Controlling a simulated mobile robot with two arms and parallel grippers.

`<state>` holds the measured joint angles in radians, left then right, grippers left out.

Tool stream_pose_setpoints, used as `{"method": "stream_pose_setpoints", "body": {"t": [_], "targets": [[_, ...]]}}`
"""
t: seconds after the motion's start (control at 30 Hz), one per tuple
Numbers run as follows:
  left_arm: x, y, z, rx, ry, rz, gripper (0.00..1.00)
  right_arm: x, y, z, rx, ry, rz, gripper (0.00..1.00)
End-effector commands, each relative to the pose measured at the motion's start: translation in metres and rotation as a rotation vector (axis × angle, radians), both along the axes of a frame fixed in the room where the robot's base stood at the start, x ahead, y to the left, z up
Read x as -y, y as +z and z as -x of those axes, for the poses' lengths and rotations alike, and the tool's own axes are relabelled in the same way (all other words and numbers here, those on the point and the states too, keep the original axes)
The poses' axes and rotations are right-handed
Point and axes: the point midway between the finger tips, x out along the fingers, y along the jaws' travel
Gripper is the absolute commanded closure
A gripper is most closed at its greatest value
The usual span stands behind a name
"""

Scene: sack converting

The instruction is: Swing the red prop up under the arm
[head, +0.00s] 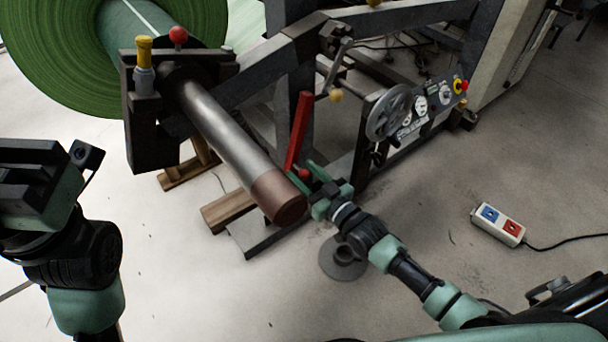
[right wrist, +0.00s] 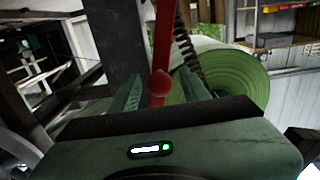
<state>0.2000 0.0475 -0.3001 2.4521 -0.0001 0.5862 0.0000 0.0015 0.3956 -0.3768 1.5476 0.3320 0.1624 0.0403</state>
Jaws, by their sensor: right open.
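The red prop (head: 299,128) is a flat red bar standing steeply, leaning slightly, beside the dark machine frame, with a red ball knob (head: 304,173) at its lower end. My right gripper (head: 308,178) is open, with its green fingers on either side of the knob. In the right wrist view the prop (right wrist: 164,40) and knob (right wrist: 160,84) show between the two fingers; whether they touch is unclear. A steel shaft with a brown end (head: 235,130) extends forward, left of the prop. My left gripper (head: 35,185) is at the left edge; its jaws are not clear.
A big green roll (head: 60,55) is at the back left. A grey beam (head: 265,60) crosses behind the shaft. A handwheel (head: 389,112) and control panel (head: 425,105) stand right of the prop. A pendant box (head: 498,225) with a cable lies on open floor.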

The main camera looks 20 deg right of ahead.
Motion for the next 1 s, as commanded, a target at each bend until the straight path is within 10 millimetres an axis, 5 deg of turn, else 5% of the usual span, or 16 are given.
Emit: {"method": "stream_pose_setpoints", "body": {"t": [0.13,0.3,1.0], "targets": [[0.0000,0.0005,0.0001,0.000,0.000,0.000,1.00,-0.0001,0.0003,0.0003,0.000,0.000,0.000,0.54],[0.0000,0.0005,0.0001,0.000,0.000,0.000,1.00,-0.0001,0.0003,0.0004,0.000,0.000,0.000,1.00],[0.0001,0.0003,0.0002,0.000,-0.001,0.000,1.00,0.0001,0.0003,0.0005,0.001,0.000,0.001,1.00]]}}
